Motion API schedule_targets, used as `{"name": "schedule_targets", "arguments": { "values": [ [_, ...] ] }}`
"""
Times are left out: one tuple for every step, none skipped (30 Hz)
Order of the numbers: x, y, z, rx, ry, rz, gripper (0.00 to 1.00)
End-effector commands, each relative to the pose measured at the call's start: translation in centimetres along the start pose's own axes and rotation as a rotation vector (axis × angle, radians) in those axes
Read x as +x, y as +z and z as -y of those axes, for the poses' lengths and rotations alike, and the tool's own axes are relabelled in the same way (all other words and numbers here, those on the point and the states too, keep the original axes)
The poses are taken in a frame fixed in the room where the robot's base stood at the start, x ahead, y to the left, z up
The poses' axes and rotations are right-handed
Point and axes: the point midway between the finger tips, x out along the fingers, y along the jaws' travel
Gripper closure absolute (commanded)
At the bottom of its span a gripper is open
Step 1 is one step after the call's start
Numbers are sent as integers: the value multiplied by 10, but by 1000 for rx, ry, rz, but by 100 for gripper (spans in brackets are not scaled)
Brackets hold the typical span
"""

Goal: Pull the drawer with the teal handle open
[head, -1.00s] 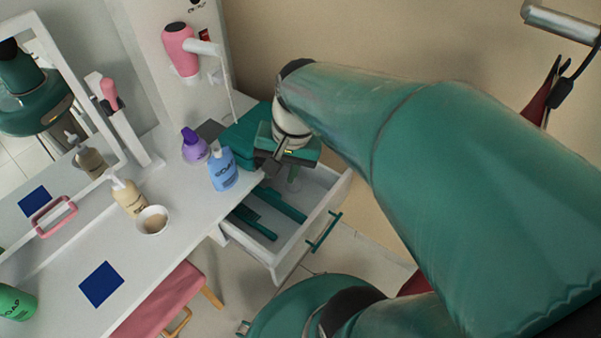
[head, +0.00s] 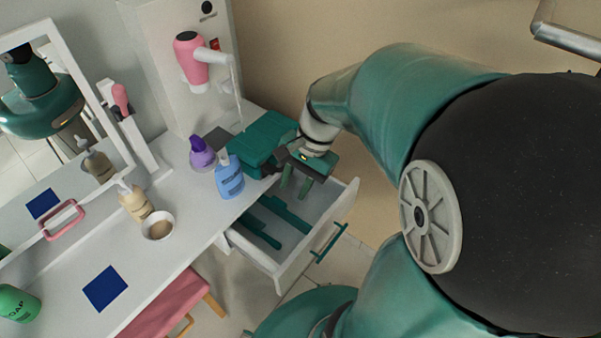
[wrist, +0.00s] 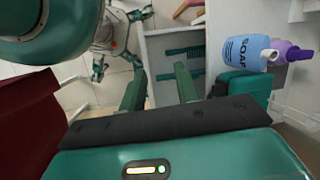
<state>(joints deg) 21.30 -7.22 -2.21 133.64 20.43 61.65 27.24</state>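The white drawer (head: 312,237) stands pulled out from under the white table, its inside showing. Its teal bar handle (head: 328,243) is on the front panel, with nothing touching it in the head view. Teal combs or brushes (head: 290,214) lie inside; one also shows in the wrist view (wrist: 184,52). My gripper (head: 296,183) is above the back part of the drawer, apart from the handle. In the wrist view its two teal fingers (wrist: 160,88) are spread with nothing between them.
A blue soap bottle (head: 229,177), a purple bottle (head: 202,155) and a teal box (head: 262,140) stand on the table (head: 200,222) close beside my gripper. A pink stool (head: 170,300) is under the table. Tiled floor shows in front of the drawer.

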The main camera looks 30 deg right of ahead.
Motion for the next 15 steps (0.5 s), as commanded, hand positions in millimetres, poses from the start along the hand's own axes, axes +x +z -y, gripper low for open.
{"name": "schedule_targets", "arguments": {
  "values": [
    [9, -12, -4, 97, 1, 48, 68],
    [13, -18, -6, 157, -1, 77, 68],
    [20, -26, -9, 239, -3, 116, 68],
    [24, -32, -12, 301, -5, 145, 68],
    [29, -38, -14, 364, -7, 174, 68],
    [35, -46, -18, 445, -8, 214, 68],
    [40, -52, -21, 506, -10, 244, 68],
    [45, -58, -24, 567, -12, 273, 68],
    [52, -66, -28, 648, -13, 313, 68],
    [57, -72, -31, 708, -14, 344, 68],
    [62, -78, -35, 769, -16, 374, 68],
    [69, -86, -40, 849, -17, 415, 68],
    [74, -92, -43, 909, -18, 446, 68],
    [80, -98, -48, 969, -19, 477, 68],
    [87, -105, -53, 1049, -19, 520, 68]
  ]
}}
